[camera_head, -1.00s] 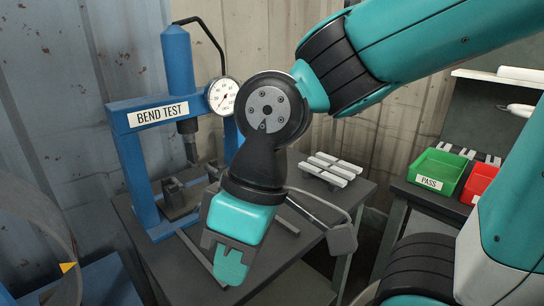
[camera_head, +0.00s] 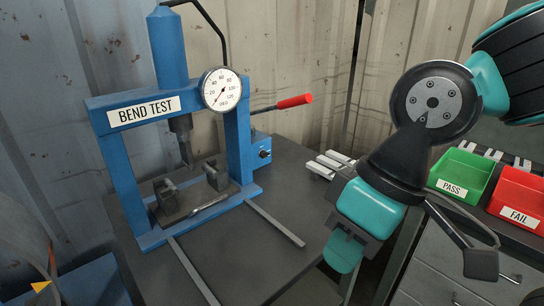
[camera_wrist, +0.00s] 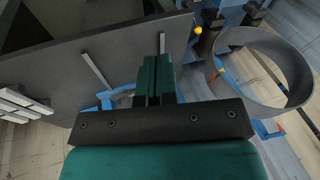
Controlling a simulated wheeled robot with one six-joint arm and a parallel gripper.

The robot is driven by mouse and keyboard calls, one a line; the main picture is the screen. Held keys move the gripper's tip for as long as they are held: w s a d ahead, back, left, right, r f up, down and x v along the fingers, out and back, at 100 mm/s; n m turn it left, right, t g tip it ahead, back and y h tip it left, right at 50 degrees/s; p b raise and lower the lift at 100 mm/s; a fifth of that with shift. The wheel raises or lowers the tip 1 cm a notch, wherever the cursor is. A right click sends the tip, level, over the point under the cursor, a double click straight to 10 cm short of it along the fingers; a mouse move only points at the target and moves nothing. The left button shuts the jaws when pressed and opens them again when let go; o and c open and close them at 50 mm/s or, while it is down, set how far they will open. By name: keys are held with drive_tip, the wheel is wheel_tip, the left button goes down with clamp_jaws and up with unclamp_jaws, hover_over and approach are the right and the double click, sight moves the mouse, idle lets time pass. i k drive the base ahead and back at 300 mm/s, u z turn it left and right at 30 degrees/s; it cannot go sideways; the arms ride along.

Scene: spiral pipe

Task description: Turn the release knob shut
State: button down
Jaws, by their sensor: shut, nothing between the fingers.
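The release knob (camera_head: 264,154) is a small dark knob on a blue box at the right side of the blue bend test press (camera_head: 122,165). Its exact turn is too small to tell. My gripper (camera_head: 343,252) is shut and empty, pointing down, to the right of and nearer than the knob, well apart from it. In the wrist view my gripper's dark green fingers (camera_wrist: 155,78) are together with nothing between them. I cannot make out the knob in the wrist view.
A pump lever with a red grip (camera_head: 295,102) sticks out to the right above the knob. The dial gauge (camera_head: 222,89) is on the press. Pale metal bars (camera_head: 330,165) lie behind on the dark table (camera_head: 235,262). A green bin (camera_head: 465,172) and red bin (camera_head: 518,195) stand at right.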

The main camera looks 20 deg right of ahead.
sight(263, 154)
drive_tip(key=z, duration=0.4)
drive_tip(key=k, duration=0.55)
drive_tip(key=z, duration=0.8)
drive_tip(key=i, duration=0.75)
drive_tip(key=u, duration=0.85)
drive_tip(key=i, duration=0.6)
drive_tip(key=u, duration=0.6)
